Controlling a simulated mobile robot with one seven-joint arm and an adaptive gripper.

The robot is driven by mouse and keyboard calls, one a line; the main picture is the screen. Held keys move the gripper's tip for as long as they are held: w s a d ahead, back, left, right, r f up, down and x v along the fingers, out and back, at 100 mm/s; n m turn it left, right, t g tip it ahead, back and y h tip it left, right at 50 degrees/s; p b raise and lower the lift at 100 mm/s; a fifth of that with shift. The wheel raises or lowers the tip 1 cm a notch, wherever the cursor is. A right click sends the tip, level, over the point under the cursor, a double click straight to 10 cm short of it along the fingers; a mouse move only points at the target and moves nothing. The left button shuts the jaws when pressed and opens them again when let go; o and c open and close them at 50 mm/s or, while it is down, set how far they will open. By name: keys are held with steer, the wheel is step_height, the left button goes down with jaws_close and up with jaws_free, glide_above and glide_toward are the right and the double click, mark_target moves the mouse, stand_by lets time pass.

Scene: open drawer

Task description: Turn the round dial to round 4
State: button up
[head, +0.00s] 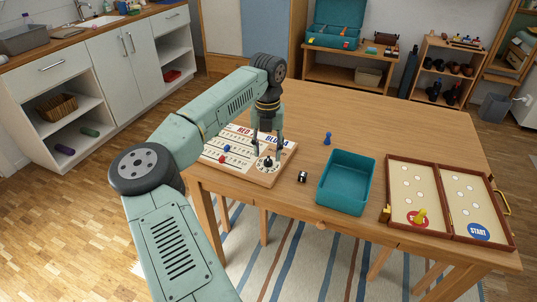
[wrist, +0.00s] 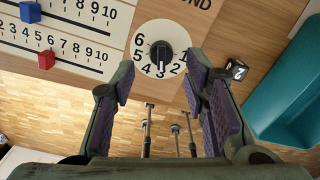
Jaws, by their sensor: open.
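The round dial (wrist: 149,73) is a white disc numbered 1 to 6 with a black knob (wrist: 161,52) at its centre. It sits on the wooden score board (head: 273,178) on the table, below the RED and BLUE lettering. In the wrist view the knob's narrow end seems to face the low numbers around 3; its exact setting is hard to tell. My gripper (wrist: 161,70) is open and empty. Its fingers come down over the dial, one on each side of the knob, apart from it. In the head view my gripper (head: 267,151) partly hides the dial.
A red peg (wrist: 46,60) and a blue peg (wrist: 30,12) stand on the score tracks. A small black number block (head: 302,177) lies right of the board. A teal tray (head: 346,153), a blue pawn (head: 327,138) and an open game case (head: 450,200) stand further right.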

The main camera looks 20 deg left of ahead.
mark_target(268, 159)
steer(key=shift+d+f+p, duration=0.1)
steer(key=shift+f+p, duration=0.2)
steer(key=shift+f, duration=1.35)
jaws_close()
